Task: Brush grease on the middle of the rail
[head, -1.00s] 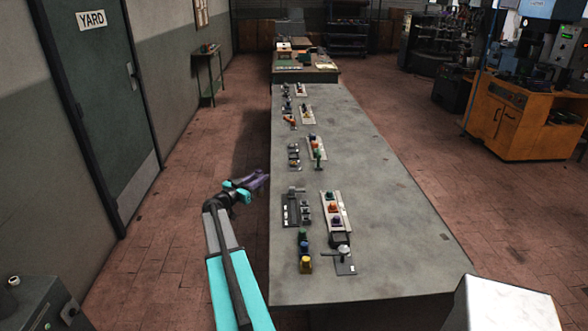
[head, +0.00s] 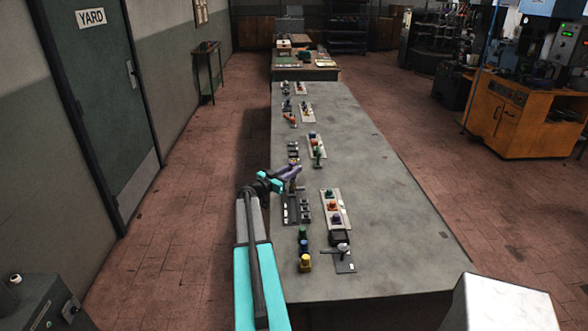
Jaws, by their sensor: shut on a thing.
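My gripper (head: 295,171), with purple fingers, is over the left edge of the long grey table (head: 380,230). It is shut on a small grey upright thing (head: 296,184) at the far end of a dark plate (head: 291,212). The thing is too small to tell if it is the brush, or if it touches the plate. The dark plate carries a light strip along its left side and several small grey blocks (head: 305,210) on its right. I cannot tell for certain which part is the rail. No grease can be made out.
Right of the plate is a pale strip (head: 325,197) with coloured knobs. Nearer stand green, blue and yellow knobbed pieces (head: 305,262) and a grey lever plate (head: 345,267). More small fixtures line the table's far left side. The table's right half is clear.

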